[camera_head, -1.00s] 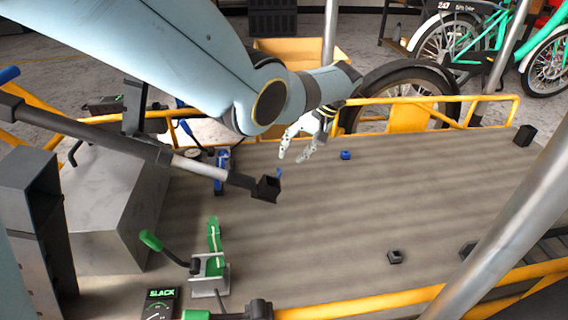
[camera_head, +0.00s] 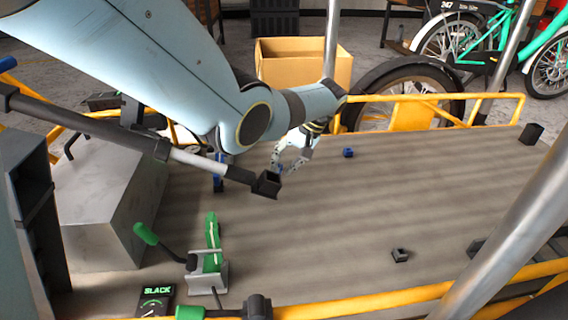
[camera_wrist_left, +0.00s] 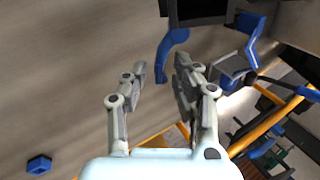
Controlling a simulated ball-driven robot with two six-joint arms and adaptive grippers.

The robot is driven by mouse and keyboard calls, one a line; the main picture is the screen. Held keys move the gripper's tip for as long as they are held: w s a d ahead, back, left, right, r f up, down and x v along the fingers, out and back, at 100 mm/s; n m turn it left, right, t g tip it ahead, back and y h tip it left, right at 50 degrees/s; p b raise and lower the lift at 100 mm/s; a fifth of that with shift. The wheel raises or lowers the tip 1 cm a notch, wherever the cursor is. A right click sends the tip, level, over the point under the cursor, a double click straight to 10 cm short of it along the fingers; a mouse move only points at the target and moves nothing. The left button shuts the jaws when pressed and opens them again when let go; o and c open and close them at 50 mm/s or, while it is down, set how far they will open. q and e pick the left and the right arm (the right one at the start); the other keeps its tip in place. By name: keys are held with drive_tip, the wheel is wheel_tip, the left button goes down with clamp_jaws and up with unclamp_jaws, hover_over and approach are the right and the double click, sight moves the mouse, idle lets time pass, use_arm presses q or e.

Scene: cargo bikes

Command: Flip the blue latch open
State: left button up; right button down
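The blue latch (camera_head: 218,180) is on the left part of the cargo bed, partly hidden behind a grey pole in the head view. In the left wrist view its blue bracket (camera_wrist_left: 250,38) is at the upper right, and a curved blue lever (camera_wrist_left: 170,54) stands just ahead of my fingertips. My left gripper (camera_head: 279,167) is beside the pole's black end. Its fingers (camera_wrist_left: 161,68) are open with a gap between them, and nothing is held. I cannot tell whether a finger touches the lever. My right gripper is not in view.
The pole's black end socket (camera_head: 266,184) is close to my left gripper. A green latch (camera_head: 212,245) and a panel marked SLACK (camera_head: 155,301) are at the front.

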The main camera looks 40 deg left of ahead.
use_arm(q)
clamp_jaws()
drive_tip(key=shift+w+d+r+m+p, duration=0.1)
drive_tip(key=shift+d+m+p, duration=0.05)
drive_tip(key=shift+m+p, duration=0.2)
drive_tip(key=shift+d+f+m, duration=0.15)
drive_tip(key=shift+f+m, duration=0.1)
drive_tip(key=shift+m, duration=0.4)
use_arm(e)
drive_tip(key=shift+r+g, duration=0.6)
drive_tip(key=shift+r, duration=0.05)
use_arm(q)
drive_tip(key=shift+o, duration=1.1)
unclamp_jaws()
drive_tip(key=shift+d, duration=0.1)
